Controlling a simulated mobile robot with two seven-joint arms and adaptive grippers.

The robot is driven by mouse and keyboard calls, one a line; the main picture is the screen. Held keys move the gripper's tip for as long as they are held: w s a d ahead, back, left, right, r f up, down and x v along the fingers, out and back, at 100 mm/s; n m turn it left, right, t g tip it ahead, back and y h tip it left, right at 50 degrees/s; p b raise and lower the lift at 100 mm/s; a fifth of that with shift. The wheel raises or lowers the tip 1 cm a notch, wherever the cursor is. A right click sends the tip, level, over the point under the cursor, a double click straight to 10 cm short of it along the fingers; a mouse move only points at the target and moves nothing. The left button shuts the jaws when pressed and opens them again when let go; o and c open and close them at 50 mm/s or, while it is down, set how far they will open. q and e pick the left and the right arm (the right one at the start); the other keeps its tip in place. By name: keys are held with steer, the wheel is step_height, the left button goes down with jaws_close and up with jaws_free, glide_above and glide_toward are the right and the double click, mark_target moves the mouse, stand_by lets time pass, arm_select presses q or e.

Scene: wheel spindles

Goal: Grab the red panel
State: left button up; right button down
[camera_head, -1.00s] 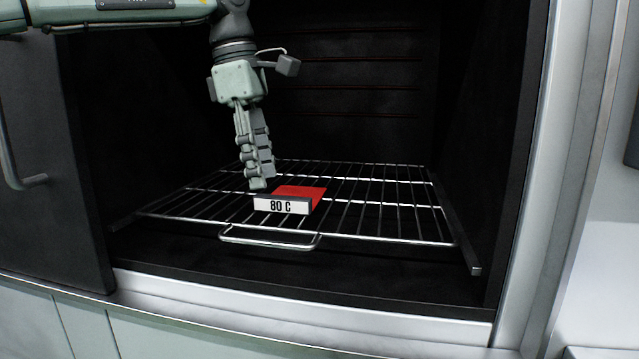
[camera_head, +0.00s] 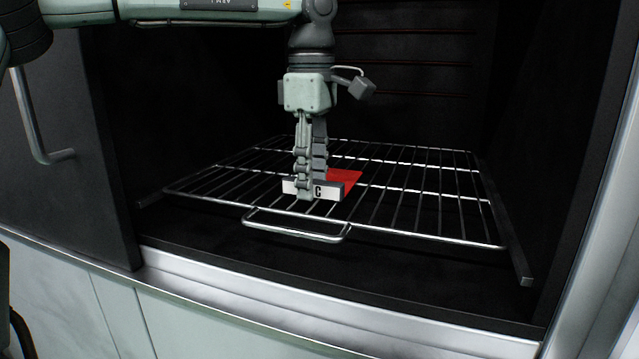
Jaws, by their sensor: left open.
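The red panel (camera_head: 346,180) lies flat on the wire rack inside the dark oven-like chamber. Its front edge carries a white label (camera_head: 327,193), of which only a "C" is readable now. My left gripper (camera_head: 308,190) points down at the panel, with its fingers in front of the label and hiding the middle of it. The gripper is open, and I cannot tell whether a finger touches the panel. My right gripper is not in view.
The wire rack (camera_head: 430,206) has a front handle loop (camera_head: 296,228) close below the gripper. The chamber's door (camera_head: 70,150) stands at the left, and a metal sill (camera_head: 330,312) runs along the front. The right part of the rack is empty.

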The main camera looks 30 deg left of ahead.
arm_select(q)
jaws_close()
steer(key=shift+r, duration=0.15)
stand_by(0.4)
